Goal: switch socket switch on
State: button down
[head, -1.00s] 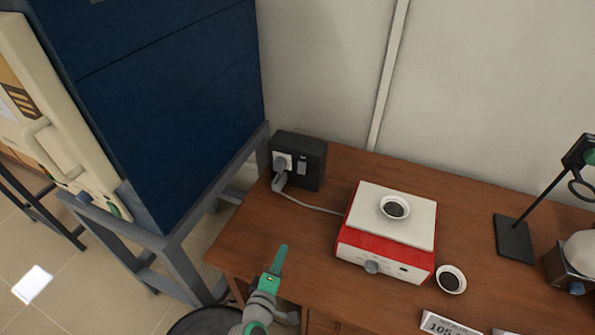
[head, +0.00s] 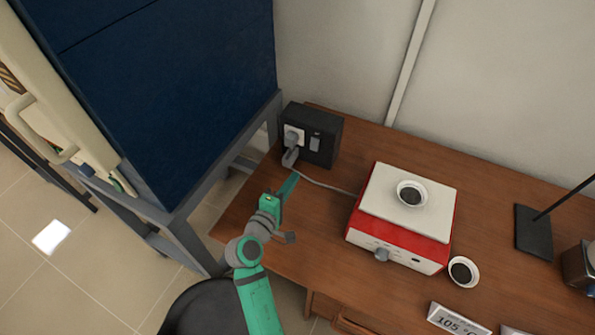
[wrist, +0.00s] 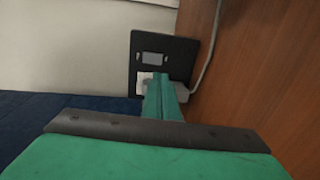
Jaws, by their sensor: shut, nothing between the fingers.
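The socket box (head: 325,130) is a black block at the back left corner of the wooden table. Its front carries a plugged-in grey plug (head: 292,138) on the left and a small grey rocker switch (head: 315,142) on the right. In the wrist view the socket box (wrist: 182,54) lies ahead of the fingers, with the switch (wrist: 153,59) in plain sight. My gripper (head: 291,178) is shut and empty, in front of and below the box, apart from it in the head view. In the wrist view its fingers (wrist: 163,90) overlap the plug area.
A red and white hotplate (head: 400,215) with a small dish (head: 411,193) on top stands to the right. A cable (head: 330,186) runs from the plug towards it. A big blue furnace (head: 170,90) on a grey frame stands close on the left. Another dish (head: 463,270) sits beside the hotplate.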

aim_at(314, 150)
jog(key=x, duration=1.2)
jog(key=shift+w+d, duration=0.1)
jog(key=shift+w, duration=0.25)
jog(key=shift+w+d+f, duration=0.1)
jog(key=shift+w, duration=0.1)
jog(key=shift+s, duration=0.1)
jog(key=s+a, duration=0.1)
jog(key=s, duration=0.3)
jog(key=s+a+f, duration=0.1)
jog(key=s+a, duration=0.1)
jog(key=s, duration=0.2)
jog(key=s+a+f, duration=0.1)
jog(key=s+a, duration=0.1)
jog(key=s, duration=0.2)
jog(key=shift+s+a, duration=0.2)
jog(key=shift+s, duration=0.2)
jog(key=shift+w, duration=0.1)
